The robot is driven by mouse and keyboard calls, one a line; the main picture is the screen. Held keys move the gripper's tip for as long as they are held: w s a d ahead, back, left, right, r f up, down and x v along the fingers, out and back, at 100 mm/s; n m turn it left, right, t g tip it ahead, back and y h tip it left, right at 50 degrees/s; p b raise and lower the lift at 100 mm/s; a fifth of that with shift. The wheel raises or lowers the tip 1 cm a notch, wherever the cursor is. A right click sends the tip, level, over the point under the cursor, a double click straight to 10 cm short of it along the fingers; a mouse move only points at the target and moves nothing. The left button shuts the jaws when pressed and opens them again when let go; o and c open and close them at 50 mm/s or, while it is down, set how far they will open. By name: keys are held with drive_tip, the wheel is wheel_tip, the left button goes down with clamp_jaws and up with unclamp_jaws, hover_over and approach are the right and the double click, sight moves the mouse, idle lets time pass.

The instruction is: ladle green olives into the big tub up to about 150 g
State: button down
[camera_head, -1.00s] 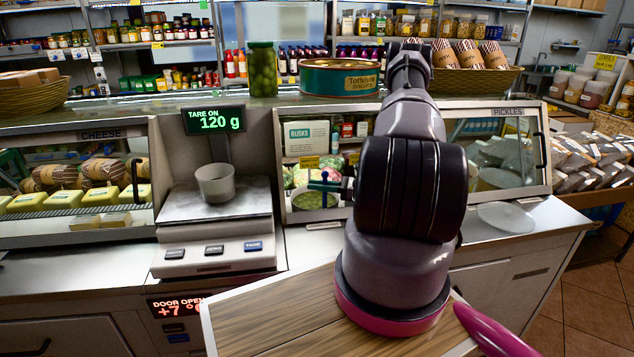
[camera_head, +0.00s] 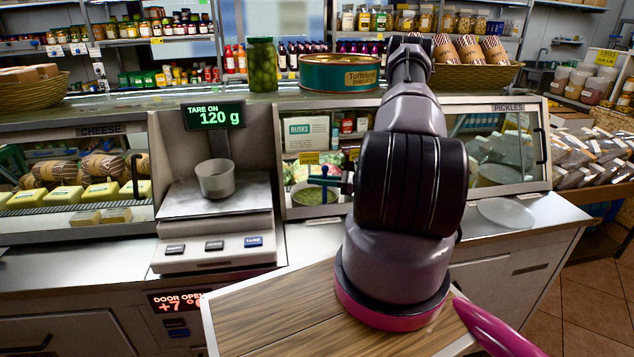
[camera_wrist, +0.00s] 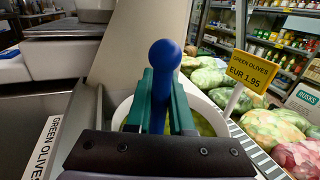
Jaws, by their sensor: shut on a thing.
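The big tub (camera_head: 215,181) is a grey, open vessel standing upright on the scale's plate; its inside is not visible. The scale display (camera_head: 213,116) reads "TARE ON 120 g". My gripper (camera_wrist: 161,104) has teal fingers shut on the blue, ball-topped handle of the ladle (camera_wrist: 165,56). The handle stands upright over the round, white-rimmed green olives container (camera_wrist: 207,104), where some green shows behind the fingers. The ladle's bowl is hidden. In the head view, the handle and fingers (camera_head: 323,181) show left of my arm, above the container (camera_head: 316,197).
A "GREEN OLIVES EUR 1.95" sign (camera_wrist: 249,72) stands close right of the container. Wrapped produce (camera_wrist: 273,126) lies beyond it. The scale (camera_head: 216,235) is left of the container. A closed olive jar (camera_head: 262,66) and biscuit tin (camera_head: 340,72) stand on the upper ledge.

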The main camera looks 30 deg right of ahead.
wheel_tip(320, 180, up, 8)
drive_tip(key=shift+r, duration=0.25)
idle(0.5)
